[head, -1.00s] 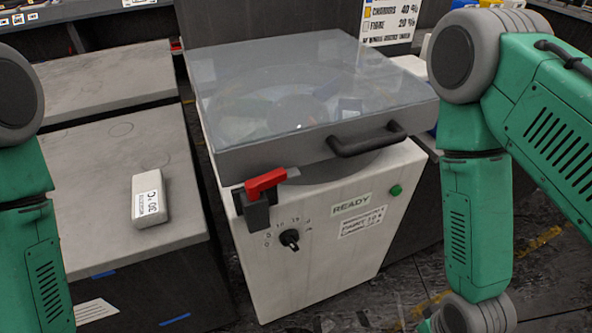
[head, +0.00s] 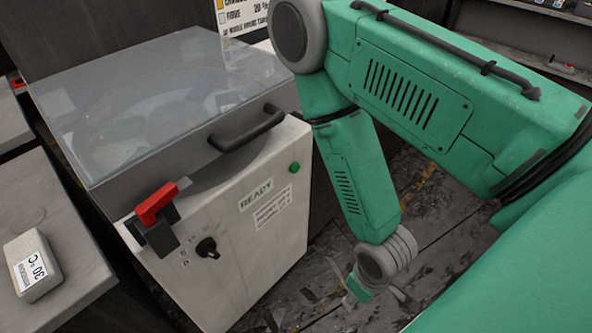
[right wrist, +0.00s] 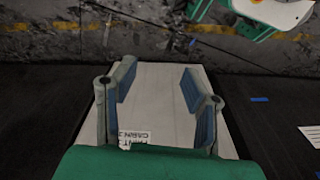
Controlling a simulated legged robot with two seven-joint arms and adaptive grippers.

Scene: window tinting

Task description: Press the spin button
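The machine (head: 245,255) is a white cabinet with a closed clear lid (head: 150,90) and a black handle. A round green button (head: 294,168) sits at the upper right of its front, beside a "READY" label (head: 256,194). A red lever (head: 156,203) and a black knob (head: 206,248) are to the left. My left gripper is out of view.
A grey bench (head: 75,270) stands at the left with a white labelled block (head: 32,265) on it. A price sign (head: 243,18) is behind the machine. The dark floor (head: 320,290) right of the machine has scattered scraps.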

